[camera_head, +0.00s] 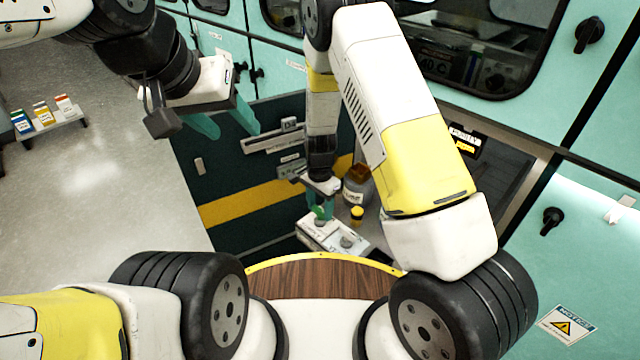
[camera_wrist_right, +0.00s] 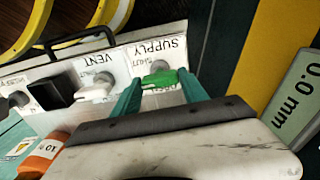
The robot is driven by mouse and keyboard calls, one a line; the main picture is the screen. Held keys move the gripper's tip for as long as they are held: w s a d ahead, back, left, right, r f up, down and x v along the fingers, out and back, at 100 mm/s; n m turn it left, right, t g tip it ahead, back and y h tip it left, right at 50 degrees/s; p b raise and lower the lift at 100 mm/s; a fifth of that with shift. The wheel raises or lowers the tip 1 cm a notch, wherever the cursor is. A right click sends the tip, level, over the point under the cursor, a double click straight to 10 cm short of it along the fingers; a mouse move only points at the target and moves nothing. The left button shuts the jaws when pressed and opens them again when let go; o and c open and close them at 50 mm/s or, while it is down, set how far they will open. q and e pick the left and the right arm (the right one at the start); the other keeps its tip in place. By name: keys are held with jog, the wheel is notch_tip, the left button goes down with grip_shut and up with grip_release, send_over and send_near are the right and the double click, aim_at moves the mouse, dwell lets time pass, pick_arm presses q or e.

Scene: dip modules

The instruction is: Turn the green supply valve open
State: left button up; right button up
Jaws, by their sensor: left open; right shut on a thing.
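The green supply valve (camera_wrist_right: 160,79) is a small green handle on a white panel (camera_wrist_right: 30,80), under the printed word SUPPLY, which appears upside down in the right wrist view. My right gripper (camera_wrist_right: 157,88) has its two teal fingers on either side of the handle, shut on it. In the head view the right gripper (camera_head: 318,208) reaches down to the panel, and the green handle is mostly hidden by the fingers. My left gripper (camera_head: 222,128) is open and empty, held up at the upper left, well away from the valve.
A brown bottle (camera_head: 357,188) and a yellow-capped vial (camera_head: 356,216) stand close to the right gripper. A small rack (camera_head: 52,126) stands at the far left. Teal cabinets line the back.

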jog(key=n, duration=0.8)
jog(key=shift+n, duration=0.4)
jog(key=n, duration=0.4)
jog(key=shift+n, duration=0.3)
jog(key=shift+w+n, duration=0.1)
jog(key=shift+n, duration=1.9)
jog(key=o, duration=1.4)
